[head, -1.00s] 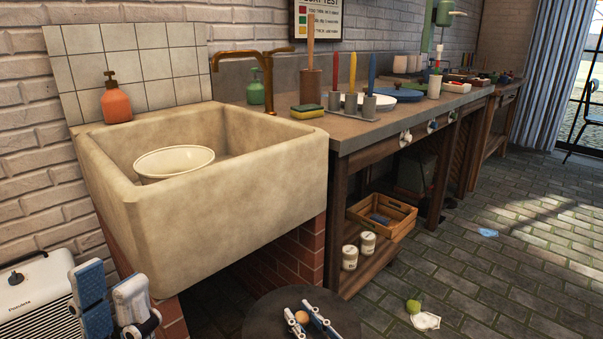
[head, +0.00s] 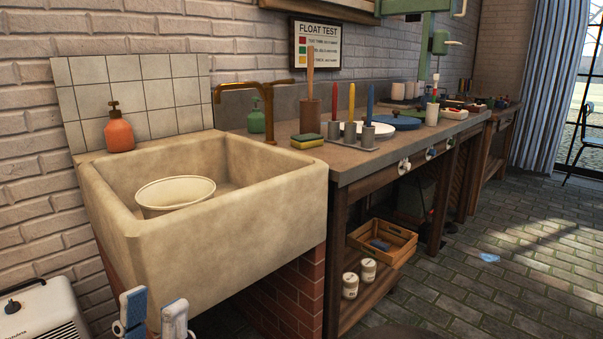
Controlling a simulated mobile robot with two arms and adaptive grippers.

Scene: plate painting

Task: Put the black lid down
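A dark rounded edge (head: 405,334) shows at the bottom of the head view, right of centre. It looks like the rim of the black lid; the rest of it is cut off by the frame. My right gripper is out of view, so its hold on the lid cannot be seen now. My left gripper (head: 154,300) is at the bottom left, in front of the sink. Its two blue and white fingers stand apart with nothing visible between them.
The stone sink (head: 250,205) holds a cream bowl (head: 175,193). The wooden workbench (head: 350,165) to its right carries candles, a sponge (head: 307,141) and plates. A wooden crate (head: 385,240) and white jars sit on the lower shelf. The paved floor at right is largely clear.

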